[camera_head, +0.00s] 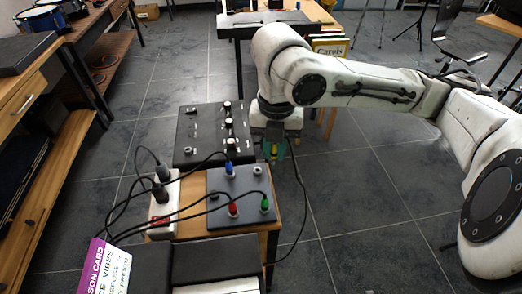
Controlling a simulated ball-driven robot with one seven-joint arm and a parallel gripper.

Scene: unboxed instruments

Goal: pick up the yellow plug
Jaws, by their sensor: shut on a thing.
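My gripper (274,151) points down, just right of the black knob box and beyond the back right corner of the small wooden table. Its greenish fingers are shut on the yellow plug (274,149), a small patch of yellow mostly hidden between them. A dark cable hangs near the gripper and runs down past the table's right side. The grey socket panel (236,181) lies on the small table, with a blue plug (229,169), a red plug (233,209) and a green plug (265,205) standing in it.
A black box with knobs (205,150) stands behind the panel. A white power strip (162,205) with black plugs and looping cables is left of the panel. A purple-edged card (103,268) and a black case are in front. Tiled floor (365,215) is open to the right.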

